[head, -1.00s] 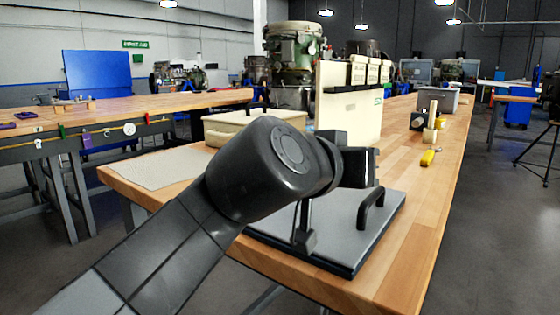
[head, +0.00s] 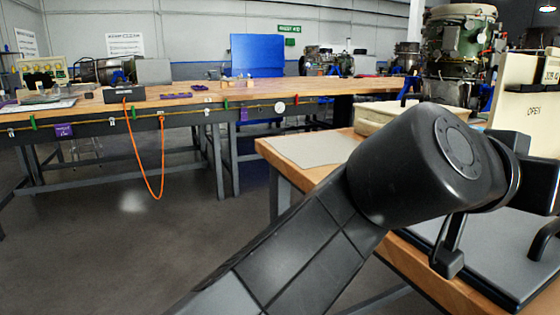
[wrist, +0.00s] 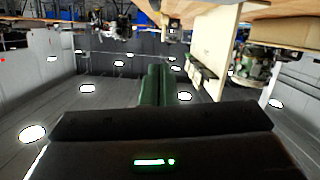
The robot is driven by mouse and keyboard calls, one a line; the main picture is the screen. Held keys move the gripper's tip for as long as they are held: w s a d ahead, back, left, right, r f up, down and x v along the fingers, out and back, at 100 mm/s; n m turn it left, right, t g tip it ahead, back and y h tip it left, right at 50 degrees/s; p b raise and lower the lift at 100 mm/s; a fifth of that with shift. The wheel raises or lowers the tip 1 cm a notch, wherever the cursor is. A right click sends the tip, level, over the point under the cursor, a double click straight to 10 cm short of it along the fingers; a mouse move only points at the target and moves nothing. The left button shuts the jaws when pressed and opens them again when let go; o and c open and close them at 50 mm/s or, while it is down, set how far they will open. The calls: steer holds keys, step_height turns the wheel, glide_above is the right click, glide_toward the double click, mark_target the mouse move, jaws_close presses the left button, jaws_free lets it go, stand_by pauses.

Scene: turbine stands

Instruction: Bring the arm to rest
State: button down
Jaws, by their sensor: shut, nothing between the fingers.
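My arm (head: 410,180) is bent up from the bottom of the head view and reaches over the front of the near wooden bench (head: 395,268). Its wrist end runs to the right edge. The fingertips cannot be made out in the head view. In the wrist view my gripper (wrist: 158,72) shows two greenish fingers side by side, shut with nothing between them. Its dark body with a green light fills the bottom. The wrist picture is upside down, with ceiling lamps low and benches at the top.
A grey plate (head: 497,240) with a black handle lies under my wrist. A beige case (head: 392,114), a paper sheet (head: 310,150), an upright cream panel (head: 525,108) and a green engine (head: 458,50) stand beyond. A long bench (head: 200,100) with an orange cord is at left. Floor between is clear.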

steer(key=b, duration=0.1)
glide_above(550, 224)
step_height(550, 224, down, 2)
steer(key=f, duration=0.1)
steer(key=f+b, duration=0.2)
steer(key=shift+w, duration=0.25)
steer(key=shift+s+f+b, duration=0.2)
steer(key=shift+f+b, duration=0.3)
steer(key=shift+f, duration=0.2)
